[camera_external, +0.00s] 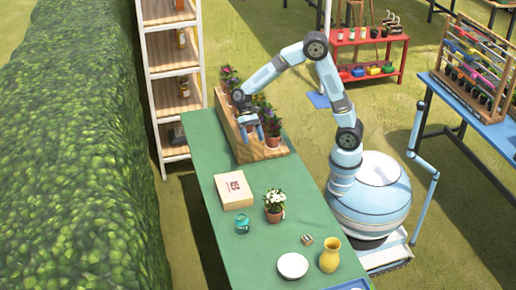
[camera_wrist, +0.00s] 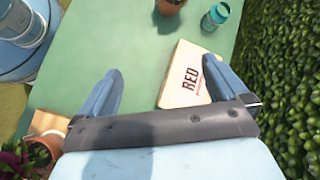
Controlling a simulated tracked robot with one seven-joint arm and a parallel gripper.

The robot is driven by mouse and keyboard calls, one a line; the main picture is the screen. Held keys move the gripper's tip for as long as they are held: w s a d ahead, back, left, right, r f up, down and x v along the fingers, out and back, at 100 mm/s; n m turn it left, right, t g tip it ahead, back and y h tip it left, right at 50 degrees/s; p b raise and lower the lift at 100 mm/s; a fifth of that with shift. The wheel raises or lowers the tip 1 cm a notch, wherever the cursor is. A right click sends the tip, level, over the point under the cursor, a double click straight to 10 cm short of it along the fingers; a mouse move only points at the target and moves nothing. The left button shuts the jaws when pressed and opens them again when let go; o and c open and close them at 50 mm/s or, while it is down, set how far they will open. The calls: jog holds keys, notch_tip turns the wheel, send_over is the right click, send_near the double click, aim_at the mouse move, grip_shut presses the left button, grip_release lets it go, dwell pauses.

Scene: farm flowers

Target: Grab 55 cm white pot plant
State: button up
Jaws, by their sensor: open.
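The white-flowered plant (camera_external: 275,197) stands upright in a terracotta pot on the green table, right of a cardboard box. In the wrist view only part of a terracotta pot (camera_wrist: 170,6) shows at the top edge, with its flowers out of frame. My gripper (camera_external: 252,130) is above the wooden planter at the far end of the table, well apart from the white plant. In the wrist view my gripper (camera_wrist: 161,70) is open, with nothing between its two blue fingers.
The cardboard box (camera_external: 233,190) marked RED lies left of the plant. A teal jar (camera_external: 242,224), yellow vase (camera_external: 330,255), white plate (camera_external: 292,266) and small block (camera_external: 307,241) stand nearby. The wooden planter (camera_external: 262,153) holds several potted flowers. A hedge (camera_external: 75,160) runs along the left.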

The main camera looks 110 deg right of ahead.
jog(key=s+a+f+n+g+h, duration=0.1)
jog(key=s+a+n+g+h, duration=0.5)
jog(key=s+a+n+h, duration=0.8)
jog(key=a+r+n+t+h, duration=0.1)
jog(key=a+r+n+t, duration=0.7)
jog(key=a+n+t, duration=0.5)
jog(key=a+r+n+t, duration=0.75)
jog(key=n+t, duration=0.35)
jog(key=n, duration=0.5)
send_near(274, 212)
jog(key=w, duration=0.1)
jog(key=w+d, duration=0.1)
jog(key=w+r, duration=0.1)
jog(key=shift+w+d+r, duration=0.1)
jog(key=shift+w+d, duration=0.3)
jog(key=shift+x, duration=2.9)
jog(key=shift+r, duration=0.15)
